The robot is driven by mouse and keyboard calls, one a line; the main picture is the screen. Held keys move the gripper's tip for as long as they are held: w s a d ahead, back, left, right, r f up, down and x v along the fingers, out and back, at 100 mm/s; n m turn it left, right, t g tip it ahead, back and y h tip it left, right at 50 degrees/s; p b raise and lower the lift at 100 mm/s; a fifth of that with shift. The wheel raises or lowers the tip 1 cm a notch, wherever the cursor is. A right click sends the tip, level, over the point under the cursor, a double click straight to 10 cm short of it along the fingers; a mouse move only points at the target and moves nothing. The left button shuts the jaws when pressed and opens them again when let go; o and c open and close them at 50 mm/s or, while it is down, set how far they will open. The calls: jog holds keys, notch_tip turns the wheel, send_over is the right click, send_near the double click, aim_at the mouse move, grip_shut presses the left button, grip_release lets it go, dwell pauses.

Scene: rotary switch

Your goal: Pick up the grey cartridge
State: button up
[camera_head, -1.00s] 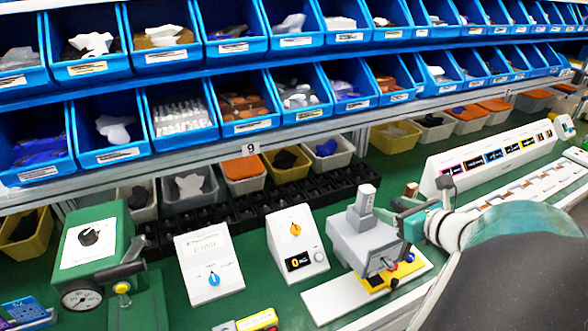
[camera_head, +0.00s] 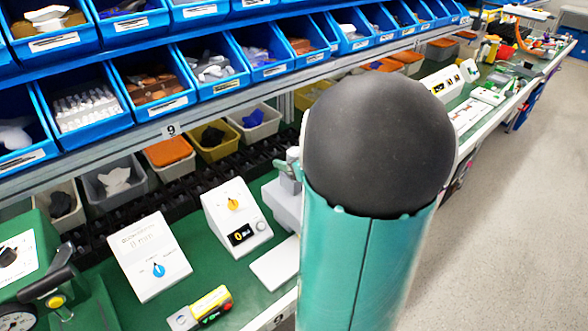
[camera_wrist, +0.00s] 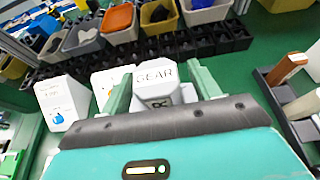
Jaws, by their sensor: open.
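In the wrist view my gripper (camera_wrist: 161,80) is open, with a green finger on each side of a pale grey block (camera_wrist: 155,94) lettered "GEAR". The block appears between the fingers, not clearly touching either. I cannot tell whether this block is the grey cartridge or part of the grey machine. In the head view the grey machine (camera_head: 283,205) shows only in part, because my arm covers most of it. My gripper is hidden in that view.
At the right of the wrist view a brown block (camera_wrist: 286,68) stands in a dark tray. White panels with a blue knob (camera_head: 158,270) and an orange knob (camera_head: 232,204) stand to the left of the machine. Blue bins (camera_head: 152,82) line the shelves behind.

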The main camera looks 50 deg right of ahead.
jog(key=shift+w+f, duration=0.15)
jog(key=shift+w, duration=0.3)
jog(key=shift+c, duration=0.4)
jog(key=c, duration=1.1)
